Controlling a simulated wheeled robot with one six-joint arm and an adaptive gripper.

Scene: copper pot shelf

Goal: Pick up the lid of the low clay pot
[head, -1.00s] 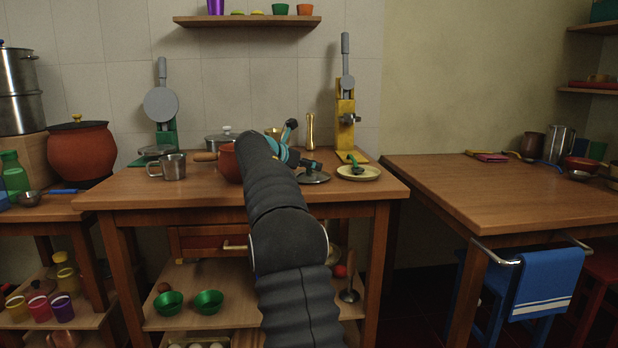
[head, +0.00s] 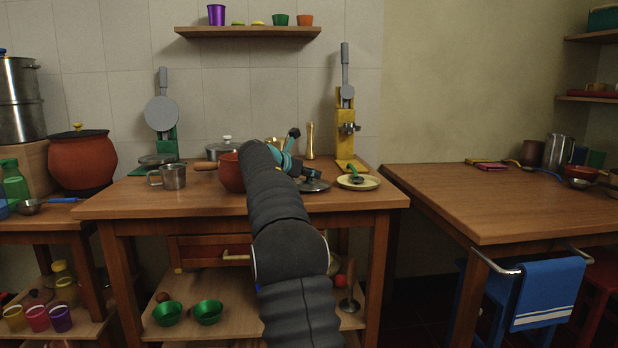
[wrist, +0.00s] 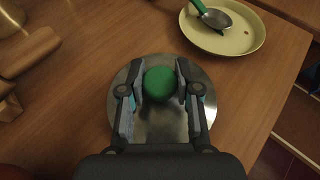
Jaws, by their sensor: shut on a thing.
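A round grey metal lid (wrist: 147,118) with a green ball knob (wrist: 160,84) is under my gripper (wrist: 159,78) in the wrist view. The two fingers stand on either side of the knob and are shut on it. In the head view the lid (head: 314,186) shows just past my arm, at the right of the middle table. I cannot tell whether it touches the wood. The low reddish clay pot (head: 230,174) stands left of the lid, partly hidden by my arm. My gripper's fingertips are hidden in the head view.
A pale plate (head: 356,182) with a green-handled spoon lies right of the lid, near the table's right end. A yellow press (head: 346,130) stands behind. A metal mug (head: 172,176) and a steel pot (head: 222,147) stand to the left. A large clay pot (head: 82,160) is farther left.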

